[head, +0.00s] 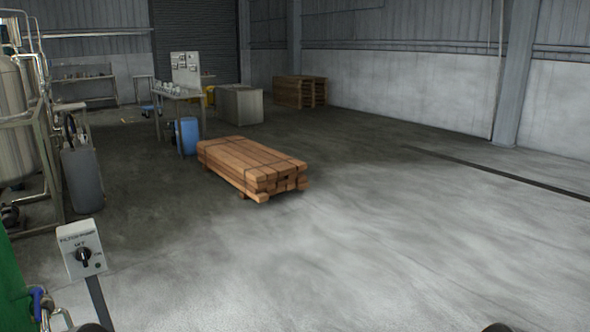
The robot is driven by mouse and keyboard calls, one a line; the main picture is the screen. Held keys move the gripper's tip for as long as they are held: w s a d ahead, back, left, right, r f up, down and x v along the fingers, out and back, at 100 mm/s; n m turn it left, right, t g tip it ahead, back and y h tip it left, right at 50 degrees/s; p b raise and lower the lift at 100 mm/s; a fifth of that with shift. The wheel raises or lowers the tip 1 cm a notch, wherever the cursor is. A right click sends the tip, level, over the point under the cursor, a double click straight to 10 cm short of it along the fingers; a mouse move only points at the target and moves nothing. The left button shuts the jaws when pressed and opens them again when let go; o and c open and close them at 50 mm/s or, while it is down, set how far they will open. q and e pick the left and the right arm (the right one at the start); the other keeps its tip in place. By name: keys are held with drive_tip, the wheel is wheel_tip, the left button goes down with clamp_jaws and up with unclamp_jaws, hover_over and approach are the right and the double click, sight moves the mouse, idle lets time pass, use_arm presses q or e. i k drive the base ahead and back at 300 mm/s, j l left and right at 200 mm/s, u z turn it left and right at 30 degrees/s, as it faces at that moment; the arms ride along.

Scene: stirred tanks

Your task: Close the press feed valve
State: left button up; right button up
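A blue valve handle (38,303) on a metal pipe shows at the lower left edge, beside a green tank (14,285). No label on it can be read, so I cannot tell whether it is the press feed valve. Two dark rounded shapes at the bottom edge look like parts of my own arms. Neither gripper can be made out.
A switch box labelled filter pump (82,249) stands on a post near the valve handle. Steel tank equipment (18,120) is at the left. Strapped timber (250,165), a blue drum (187,136) and a workbench (176,94) stand beyond. The floor at centre and right is clear.

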sight(35, 293)
drive_tip(key=i+j+u, duration=0.1)
drive_tip(key=u, duration=0.25)
drive_tip(key=i+j+u, duration=0.15)
drive_tip(key=u, duration=0.2)
drive_tip(key=i+j+u, duration=0.15)
drive_tip(key=u, duration=0.15)
drive_tip(key=i+j+u, duration=0.1)
drive_tip(key=i+j, duration=0.25)
drive_tip(key=i+j+u, duration=0.15)
drive_tip(key=i+j, duration=0.15)
drive_tip(key=i, duration=0.3)
drive_tip(key=k+j, duration=0.15)
drive_tip(key=j, duration=0.25)
drive_tip(key=k+j, duration=0.1)
drive_tip(key=j, duration=0.25)
drive_tip(key=k+j, duration=0.15)
drive_tip(key=j, duration=0.25)
drive_tip(key=k+j, duration=0.1)
drive_tip(key=j, duration=0.3)
drive_tip(key=k+j, duration=0.15)
drive_tip(key=j, duration=0.2)
drive_tip(key=k+j, duration=0.1)
drive_tip(key=j, duration=0.3)
drive_tip(key=k+j, duration=0.15)
drive_tip(key=j, duration=0.25)
